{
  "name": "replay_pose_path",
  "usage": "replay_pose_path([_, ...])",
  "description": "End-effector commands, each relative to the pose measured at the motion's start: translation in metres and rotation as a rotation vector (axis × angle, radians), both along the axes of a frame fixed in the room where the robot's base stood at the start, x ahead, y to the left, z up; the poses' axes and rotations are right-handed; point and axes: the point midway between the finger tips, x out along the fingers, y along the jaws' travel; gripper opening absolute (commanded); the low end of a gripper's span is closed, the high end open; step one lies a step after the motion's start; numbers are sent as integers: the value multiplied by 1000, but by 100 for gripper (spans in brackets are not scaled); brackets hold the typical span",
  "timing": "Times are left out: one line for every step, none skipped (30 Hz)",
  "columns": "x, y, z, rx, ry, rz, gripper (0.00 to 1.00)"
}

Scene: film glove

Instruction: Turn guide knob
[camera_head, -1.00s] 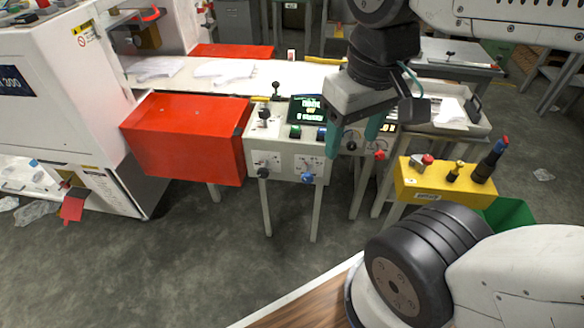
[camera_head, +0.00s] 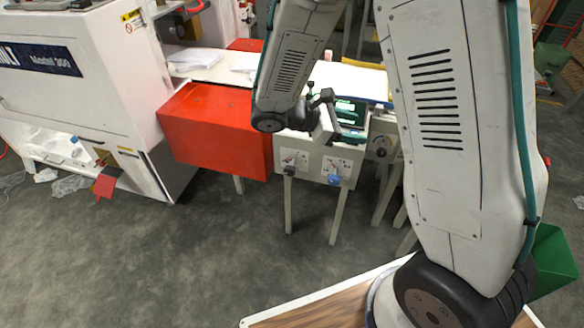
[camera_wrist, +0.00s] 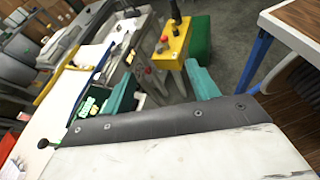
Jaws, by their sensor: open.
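A grey control box (camera_head: 312,158) stands on legs between the red box and the rest of the machine. Its front panel carries a black knob (camera_head: 290,170) at left and a blue knob (camera_head: 334,181) at right. Another black knob (camera_head: 381,153) sits on the unit to its right. I cannot tell which is the guide knob. My gripper (camera_wrist: 162,88) is open, with two teal fingers spread apart and nothing seen between them. In the head view it is over the top of the control box near the screen, above the front knobs, its fingertips not clear.
A red box (camera_head: 215,128) adjoins the control box at left. A screen (camera_head: 350,114) is on its top. A yellow box (camera_wrist: 173,48) with a red button and a green bin (camera_wrist: 201,40) lie beyond my fingers in the wrist view. Floor in front is clear.

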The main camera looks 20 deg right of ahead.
Motion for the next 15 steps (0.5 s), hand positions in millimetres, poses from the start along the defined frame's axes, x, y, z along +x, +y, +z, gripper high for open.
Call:
replay_pose_path([11,5,-19,-44,65,66,59])
replay_pose_path([19,7,-29,-70,98,107,59])
replay_pose_path([28,11,-43,-105,142,162,59])
replay_pose_path([34,14,-54,-131,177,204,59])
replay_pose_path([41,17,-65,-157,210,246,59])
replay_pose_path([48,22,-81,-190,254,301,59])
replay_pose_path([54,26,-93,-214,287,344,59])
replay_pose_path([59,30,-105,-239,320,386,59])
replay_pose_path([64,36,-123,-272,364,443,59])
replay_pose_path([68,40,-136,-296,396,487,59])
replay_pose_path([72,44,-150,-319,427,530,59])
replay_pose_path([75,51,-169,-351,470,586,59])
replay_pose_path([77,55,-184,-374,501,630,59])
replay_pose_path([78,60,-198,-396,531,673,59])
replay_pose_path([79,66,-218,-424,571,730,59])
